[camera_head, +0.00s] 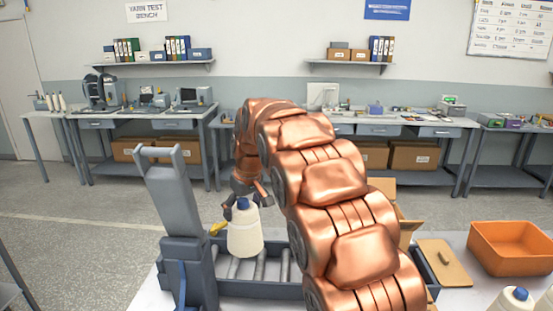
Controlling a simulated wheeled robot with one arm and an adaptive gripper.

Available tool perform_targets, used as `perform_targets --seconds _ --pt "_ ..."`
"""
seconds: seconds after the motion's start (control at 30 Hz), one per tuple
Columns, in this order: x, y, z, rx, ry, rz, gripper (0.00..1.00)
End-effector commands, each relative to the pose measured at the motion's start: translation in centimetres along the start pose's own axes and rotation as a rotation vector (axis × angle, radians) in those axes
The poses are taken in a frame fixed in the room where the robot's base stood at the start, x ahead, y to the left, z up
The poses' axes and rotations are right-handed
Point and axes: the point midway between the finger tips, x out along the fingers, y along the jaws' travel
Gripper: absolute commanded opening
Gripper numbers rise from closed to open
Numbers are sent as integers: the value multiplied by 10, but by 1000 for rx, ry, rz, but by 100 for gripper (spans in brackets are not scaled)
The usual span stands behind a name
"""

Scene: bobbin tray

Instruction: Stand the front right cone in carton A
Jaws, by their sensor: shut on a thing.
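My gripper (246,200) points down and is shut on a cream yarn cone (244,235) with a blue tip, gripping it near the top. The cone is upright, in front of or over a dark grey tray (250,288) with pale rods across its floor. I cannot tell whether its base touches the tray. A brown carton (406,228) with open flaps shows partly behind my arm; its label and inside are hidden. Another blue-tipped cone (514,301) is cut off at the lower right edge.
An orange bin (512,248) stands on the bench at the right. A tan board (444,264) with a small dark item lies beside it. A small yellow object (217,228) is behind the held cone. My arm hides much of the middle. Workbenches line the far wall.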

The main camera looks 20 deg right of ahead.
Motion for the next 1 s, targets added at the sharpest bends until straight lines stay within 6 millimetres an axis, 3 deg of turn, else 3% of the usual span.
perform_targets --seconds 0.33,0.7,1.0 --pt "-42 54 -16 -156 4 -52 16" --pt "-85 110 -10 -368 5 -105 16" --pt "-100 127 -1 -448 3 -121 16"
